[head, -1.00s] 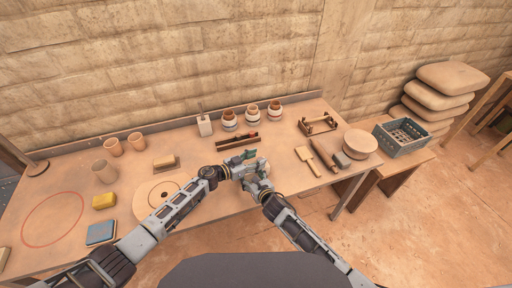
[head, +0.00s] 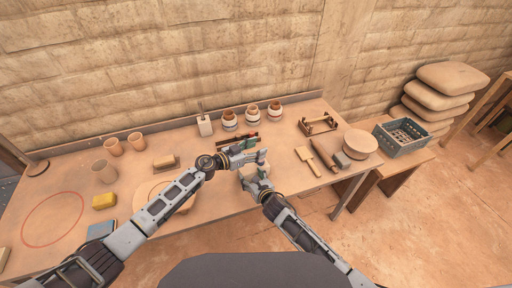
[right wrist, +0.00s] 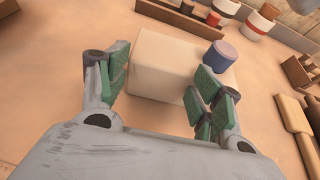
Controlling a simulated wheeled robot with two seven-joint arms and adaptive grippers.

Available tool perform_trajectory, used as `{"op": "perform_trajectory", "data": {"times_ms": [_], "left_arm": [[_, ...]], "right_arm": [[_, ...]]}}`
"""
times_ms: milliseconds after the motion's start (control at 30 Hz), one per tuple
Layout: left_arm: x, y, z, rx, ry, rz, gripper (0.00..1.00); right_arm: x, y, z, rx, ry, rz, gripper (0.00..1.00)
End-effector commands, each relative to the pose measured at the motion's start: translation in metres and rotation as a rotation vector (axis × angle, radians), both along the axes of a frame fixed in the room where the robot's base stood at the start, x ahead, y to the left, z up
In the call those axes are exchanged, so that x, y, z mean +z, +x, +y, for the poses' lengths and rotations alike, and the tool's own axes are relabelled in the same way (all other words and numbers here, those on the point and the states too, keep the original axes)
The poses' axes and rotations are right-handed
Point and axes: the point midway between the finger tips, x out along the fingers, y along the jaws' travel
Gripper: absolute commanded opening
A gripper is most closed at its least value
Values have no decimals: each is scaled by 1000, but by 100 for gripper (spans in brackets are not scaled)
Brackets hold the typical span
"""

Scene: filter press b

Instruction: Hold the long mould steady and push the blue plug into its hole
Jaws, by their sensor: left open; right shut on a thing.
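The long mould is a cream block (right wrist: 170,62), lying between the fingers of my right gripper (right wrist: 158,85) in the right wrist view. The blue plug (right wrist: 220,54) stands at the mould's right end in that view, with much of it above the top face; its seat is not clear. In the head view my right gripper (head: 254,176) is low at the bench's front, shut on the mould, which is mostly covered there. My left gripper (head: 258,150) is open and empty, just above and behind the right one. The plug cannot be made out in the head view.
A dark brown rack (head: 226,145) with a red piece lies behind the grippers. Several banded jars (head: 252,112) stand along the back. A wooden paddle (head: 307,157) and a roller lie to the right. A round board (head: 150,190) lies under my left arm.

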Motion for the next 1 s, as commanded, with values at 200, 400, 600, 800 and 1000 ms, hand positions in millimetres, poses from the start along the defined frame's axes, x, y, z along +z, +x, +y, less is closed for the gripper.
{"op": "perform_trajectory", "data": {"times_ms": [200, 400, 600, 800, 1000], "left_arm": [[8, -1, -1, 1, -1, 0, 54], [11, -1, -1, 9, -9, -6, 54], [11, -1, -1, 10, -9, -6, 54], [11, -1, -1, 10, -9, -6, 54], [11, -1, -1, 10, -9, -6, 54]], "right_arm": [[1, 0, 0, 0, 0, -1, 24], [0, 0, 0, 0, 0, -1, 24], [0, 0, 0, 1, 1, -1, 24], [0, 0, 0, 1, 1, -1, 24], [0, 0, 0, 1, 1, -1, 24]]}}
